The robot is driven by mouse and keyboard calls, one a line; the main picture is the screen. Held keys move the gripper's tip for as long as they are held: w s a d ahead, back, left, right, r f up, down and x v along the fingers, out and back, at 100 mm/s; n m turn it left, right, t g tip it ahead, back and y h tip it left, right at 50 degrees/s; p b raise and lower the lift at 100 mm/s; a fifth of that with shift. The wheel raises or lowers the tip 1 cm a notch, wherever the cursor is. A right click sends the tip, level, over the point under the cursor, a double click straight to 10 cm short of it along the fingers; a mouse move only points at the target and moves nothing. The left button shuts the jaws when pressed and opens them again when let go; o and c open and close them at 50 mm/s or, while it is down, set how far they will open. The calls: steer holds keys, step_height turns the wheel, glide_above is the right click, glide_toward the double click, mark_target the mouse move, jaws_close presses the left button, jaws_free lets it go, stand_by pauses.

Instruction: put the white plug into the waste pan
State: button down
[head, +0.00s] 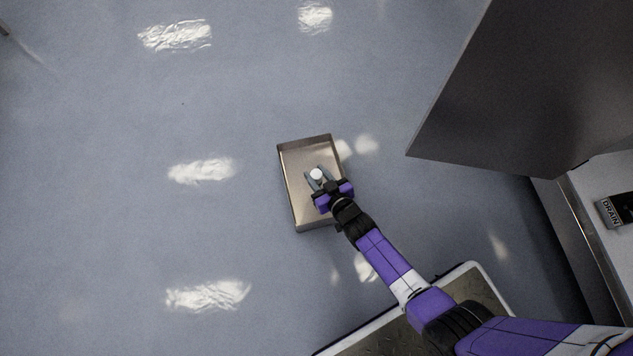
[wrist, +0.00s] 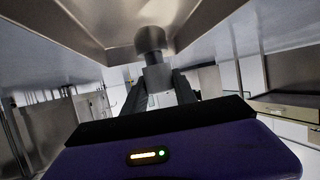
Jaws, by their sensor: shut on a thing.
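The white plug (head: 316,174) is held between the fingertips of my gripper (head: 318,182), which is shut on it. In the head view the plug shows over the inside of the waste pan (head: 291,196), a shallow metal tray. In the wrist view the plug (wrist: 151,45) looks grey, with a rounded head and a narrower stem between my fingers (wrist: 160,90). I cannot tell how high the plug is above the pan's floor.
The pan stands on a grey-blue floor (head: 110,120) that is clear to its left. A dark metal panel (head: 520,90) stands at upper right. A block marked DRAIN (head: 615,209) sits on a light ledge at the right edge.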

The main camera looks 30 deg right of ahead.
mark_target(318, 182)
steer(key=shift+f+b, duration=1.45)
steer(key=shift+f, duration=0.55)
steer(key=shift+w+f, duration=0.1)
steer(key=shift+f, duration=0.05)
steer(key=c, duration=1)
jaws_free()
steer(key=shift+s+r+p, duration=0.3)
steer(key=shift+s, duration=0.1)
steer(key=p+v, duration=0.5)
steer(key=v, duration=0.6)
steer(key=shift+p, duration=0.3)
steer(key=shift+s+r, duration=0.1)
steer(key=shift+s, duration=0.1)
